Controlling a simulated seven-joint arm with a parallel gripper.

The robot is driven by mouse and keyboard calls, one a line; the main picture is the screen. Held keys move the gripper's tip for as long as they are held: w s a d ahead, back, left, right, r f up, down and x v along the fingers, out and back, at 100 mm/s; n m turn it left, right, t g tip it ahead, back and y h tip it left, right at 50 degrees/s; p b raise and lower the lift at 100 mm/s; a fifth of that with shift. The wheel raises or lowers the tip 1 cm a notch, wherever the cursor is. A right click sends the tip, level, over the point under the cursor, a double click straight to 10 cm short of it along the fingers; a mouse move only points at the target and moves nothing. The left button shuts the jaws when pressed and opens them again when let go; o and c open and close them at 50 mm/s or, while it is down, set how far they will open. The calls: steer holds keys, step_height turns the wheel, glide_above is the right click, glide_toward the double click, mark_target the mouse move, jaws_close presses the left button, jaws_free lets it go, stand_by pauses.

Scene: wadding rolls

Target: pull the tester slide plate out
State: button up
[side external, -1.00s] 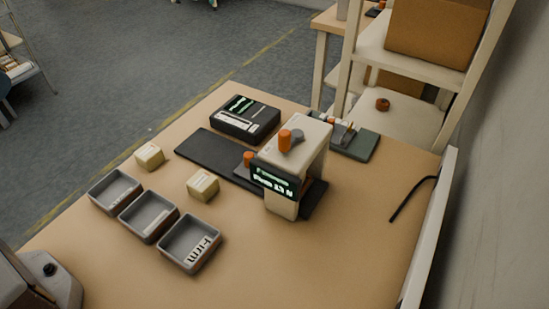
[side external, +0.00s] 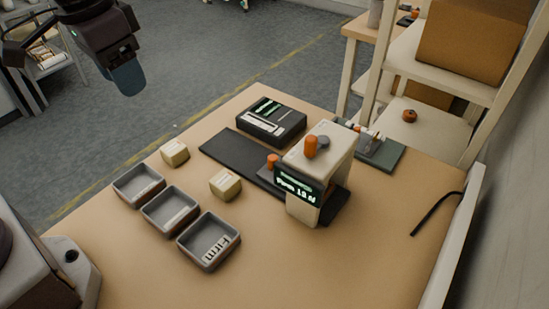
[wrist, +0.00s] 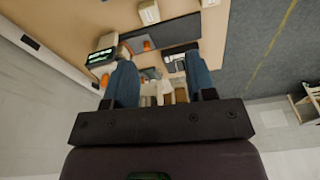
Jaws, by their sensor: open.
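The tester (side external: 322,165) is a beige block with a lit green display and an orange knob (side external: 310,147) on top. A long flat dark plate (side external: 232,148) runs out from under it to the left. A small orange knob (side external: 272,161) stands by the tester's left side; I cannot tell which part beneath it is the slide plate. My gripper (side external: 127,80) is high at the upper left, apart from everything. In the wrist view its two blue fingers (wrist: 158,62) are spread with nothing held between them. The tester (wrist: 102,56) and dark plate (wrist: 165,33) show beyond them.
A black device (side external: 272,120) sits behind the plate. Two cream wadding blocks (side external: 225,184) (side external: 174,153) and three grey trays (side external: 208,258) (side external: 170,208) (side external: 138,184) lie in front. A shelf (side external: 415,125) stands at the back right.

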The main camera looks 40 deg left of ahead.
steer(key=w+d+f+g, duration=0.2)
steer(key=w+d+f, duration=0.3)
steer(key=w, duration=0.4)
glide_above(273, 157)
step_height(273, 157, down, 10)
step_height(273, 157, down, 13)
steer(key=shift+w, duration=0.1)
